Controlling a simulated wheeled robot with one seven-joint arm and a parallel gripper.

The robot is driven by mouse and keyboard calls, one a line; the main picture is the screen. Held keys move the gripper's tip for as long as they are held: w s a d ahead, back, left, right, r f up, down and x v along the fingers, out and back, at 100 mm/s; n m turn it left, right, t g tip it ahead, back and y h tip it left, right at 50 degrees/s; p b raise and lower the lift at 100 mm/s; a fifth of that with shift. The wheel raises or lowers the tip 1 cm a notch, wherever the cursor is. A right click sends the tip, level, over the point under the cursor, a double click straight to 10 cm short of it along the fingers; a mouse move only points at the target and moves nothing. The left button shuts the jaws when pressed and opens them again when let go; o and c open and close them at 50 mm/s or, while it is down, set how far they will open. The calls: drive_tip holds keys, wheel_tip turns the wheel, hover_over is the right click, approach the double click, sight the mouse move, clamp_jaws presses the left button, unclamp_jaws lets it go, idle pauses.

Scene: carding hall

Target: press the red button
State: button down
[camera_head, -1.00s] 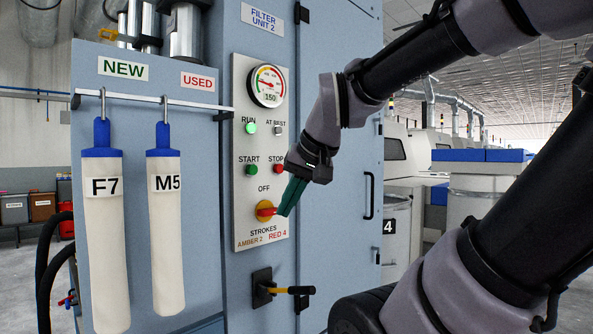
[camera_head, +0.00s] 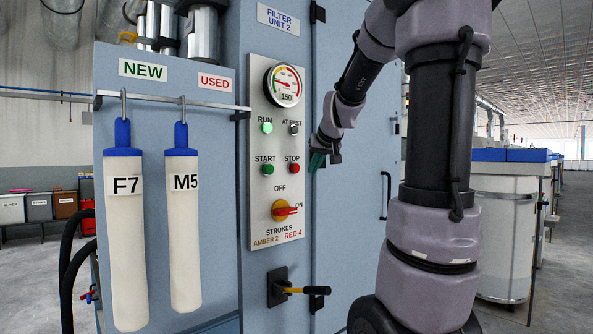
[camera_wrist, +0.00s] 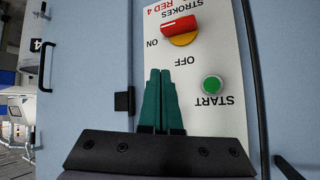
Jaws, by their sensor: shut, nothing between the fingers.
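The red button (camera_head: 293,169), under the label STOP, is on the pale control panel (camera_head: 262,229) to the right of the green START button (camera_head: 268,169). My gripper (camera_head: 316,161) is shut and empty, just right of the red button at nearly its height in the head view. It does not cover the button there, and I cannot tell its gap from the panel. In the wrist view, which is upside down, the dark green fingers (camera_wrist: 163,72) lie together in front of the panel edge. The green button (camera_wrist: 212,85) shows there; the red button does not.
A red-handled knob on a yellow disc (camera_head: 285,210) sits below, its handle towards ON. A yellow-and-black lever (camera_head: 297,290) juts out lower down. Filter bags (camera_head: 126,240) (camera_head: 184,235) hang on a rail at left. A door handle (camera_head: 385,195) is at right.

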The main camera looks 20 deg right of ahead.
drive_tip(key=w+d+h, duration=0.1)
drive_tip(key=w+d, duration=0.4)
drive_tip(key=shift+w+d+f, duration=0.15)
drive_tip(key=shift+w+d, duration=0.05)
drive_tip(key=shift+d, duration=0.05)
drive_tip(key=shift+w, duration=0.1)
approach(298, 170)
drive_tip(key=shift+w+d+f, duration=0.25)
drive_tip(key=shift+w+f, duration=0.3)
drive_tip(key=shift+f, duration=0.15)
drive_tip(key=shift+w+d+f, duration=0.25)
drive_tip(key=shift+w+f, duration=0.3)
drive_tip(key=shift+f, duration=0.15)
drive_tip(key=shift+w+d+f, duration=0.3)
drive_tip(key=shift+w+f, duration=0.25)
drive_tip(key=shift+f, duration=0.15)
drive_tip(key=shift+w+a, duration=0.15)
drive_tip(key=shift+w, duration=0.25)
drive_tip(key=shift+w+a, duration=0.15)
drive_tip(key=shift+w, duration=0.35)
idle(1.0)
drive_tip(key=shift+s+d, duration=0.3)
drive_tip(key=shift+s, duration=0.6)
